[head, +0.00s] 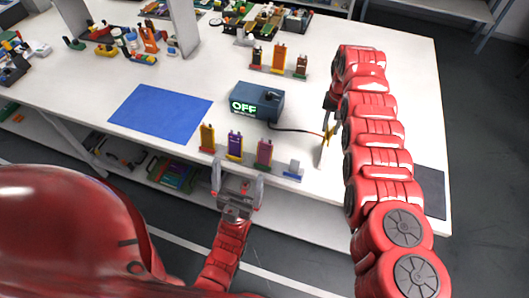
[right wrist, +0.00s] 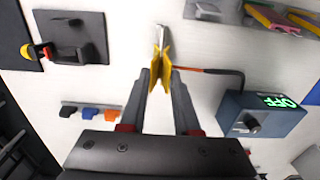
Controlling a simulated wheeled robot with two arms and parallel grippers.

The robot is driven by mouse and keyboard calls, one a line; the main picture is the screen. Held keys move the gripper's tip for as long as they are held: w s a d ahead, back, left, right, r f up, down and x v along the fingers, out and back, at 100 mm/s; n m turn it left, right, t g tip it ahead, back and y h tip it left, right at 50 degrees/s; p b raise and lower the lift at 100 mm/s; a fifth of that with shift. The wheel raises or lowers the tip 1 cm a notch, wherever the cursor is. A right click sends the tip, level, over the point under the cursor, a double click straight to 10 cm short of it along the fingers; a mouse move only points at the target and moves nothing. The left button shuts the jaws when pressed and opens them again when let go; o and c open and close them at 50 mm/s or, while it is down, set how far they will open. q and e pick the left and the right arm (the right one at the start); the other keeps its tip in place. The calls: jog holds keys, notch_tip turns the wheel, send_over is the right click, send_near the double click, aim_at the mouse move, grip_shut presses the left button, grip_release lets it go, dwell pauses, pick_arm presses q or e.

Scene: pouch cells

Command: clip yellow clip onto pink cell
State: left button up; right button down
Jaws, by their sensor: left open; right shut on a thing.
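The pink cell (head: 264,152) stands upright in the front row near the table's front edge, right of a purple cell (head: 234,145) and a yellow cell (head: 207,138). My right gripper (right wrist: 160,85) is shut on the yellow clip (right wrist: 160,68). In the head view the clip (head: 331,132) is right of the pink cell and apart from it. A pale narrow piece (right wrist: 161,36) shows at the clip's tip; I cannot tell if they touch. My left gripper (head: 237,184) is open and empty, just in front of the front row.
A blue-grey box (head: 268,101) reading OFF stands behind the front row; its cable runs to the clip. A small blue block (head: 293,167) sits at the row's right end. A blue mat (head: 160,112) lies left. More cells (head: 279,57) stand behind; a dark pad (head: 430,188) lies right.

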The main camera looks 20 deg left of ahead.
notch_tip(320, 180, up, 10)
jog(key=shift+f+p, duration=0.2)
jog(key=shift+p, duration=0.2)
jog(key=shift+d, duration=0.1)
